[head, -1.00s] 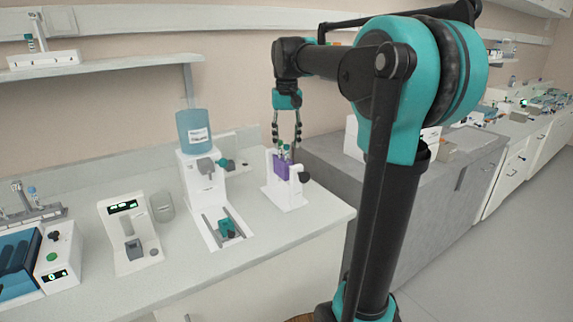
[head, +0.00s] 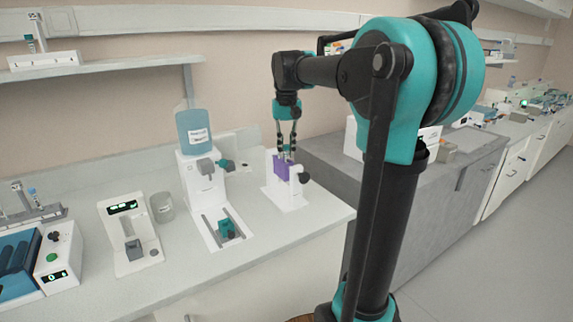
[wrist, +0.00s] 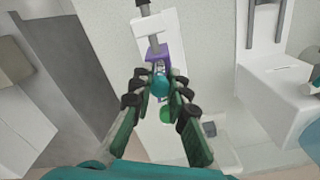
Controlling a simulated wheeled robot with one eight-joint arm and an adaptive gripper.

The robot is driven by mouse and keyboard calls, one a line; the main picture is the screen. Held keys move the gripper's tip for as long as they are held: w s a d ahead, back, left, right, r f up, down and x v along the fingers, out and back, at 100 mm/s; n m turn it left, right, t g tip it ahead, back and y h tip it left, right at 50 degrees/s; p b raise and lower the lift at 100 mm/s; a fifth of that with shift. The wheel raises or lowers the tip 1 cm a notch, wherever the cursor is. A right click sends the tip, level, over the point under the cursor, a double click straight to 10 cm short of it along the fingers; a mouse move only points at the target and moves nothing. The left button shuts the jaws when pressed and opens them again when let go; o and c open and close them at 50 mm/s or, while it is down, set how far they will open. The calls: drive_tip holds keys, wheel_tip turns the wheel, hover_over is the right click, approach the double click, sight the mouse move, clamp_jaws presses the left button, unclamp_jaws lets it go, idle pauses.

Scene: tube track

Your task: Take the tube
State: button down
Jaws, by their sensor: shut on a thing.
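A tube with a teal cap (wrist: 160,86) shows in the wrist view between my fingertips. My gripper (wrist: 159,78) is shut on it from above; in the head view my gripper (head: 286,152) points down. The tube is at a purple holder (head: 281,168) on a white stand (head: 285,194); the holder (wrist: 157,53) also shows just beyond my fingertips in the wrist view. The lower part of the tube is hidden. A round green thing (wrist: 166,115) lies nearer than the tube between my fingers.
A white dispenser with a blue bottle (head: 195,131) stands left of the stand. A small white device with a green display (head: 130,235) and a beaker (head: 162,207) are farther left. A grey bench (head: 400,185) lies to the right. The counter front is clear.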

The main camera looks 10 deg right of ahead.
drive_tip(key=shift+r, duration=0.15)
wheel_tip(320, 180, up, 20)
idle(0.7)
